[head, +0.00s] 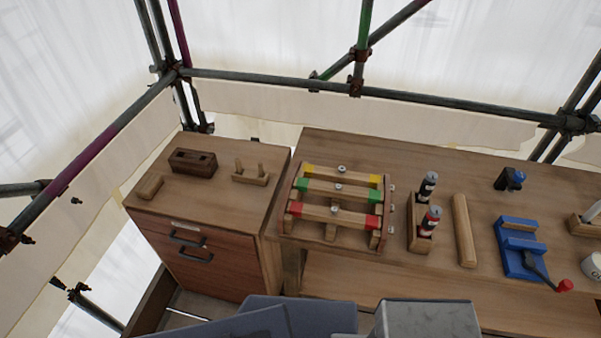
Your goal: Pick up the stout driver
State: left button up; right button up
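I cannot tell for sure which object is the stout driver. A wooden holder (419,243) on the bench carries two short cylinders with grey tops, one black (427,187) and one red and black (431,220). At the right edge, a pale-handled tool (592,211) leans in a wooden block and is cut off by the frame. Neither of my grippers is in view.
A wooden rack (332,187) holds yellow-, green- and red-ended bars. A drawer cabinet (208,261) stands left, carrying a slotted block (193,162).

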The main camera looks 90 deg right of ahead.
aim_at(426, 188)
jog(key=z, duration=0.55)
jog(key=j+z, duration=0.1)
jog(key=z, duration=0.45)
jog(key=j+z, duration=0.1)
jog(key=z, duration=0.45)
jog(key=j+z, duration=0.1)
jog(key=z, duration=0.45)
jog(key=j+z, duration=0.1)
jog(key=z, duration=1)
jog(key=j+z, duration=0.1)
jog(key=z, duration=0.5)
jog(key=k+z, duration=0.1)
jog(key=z, duration=0.45)
jog(key=i+l, duration=0.1)
jog(key=i, duration=0.4)
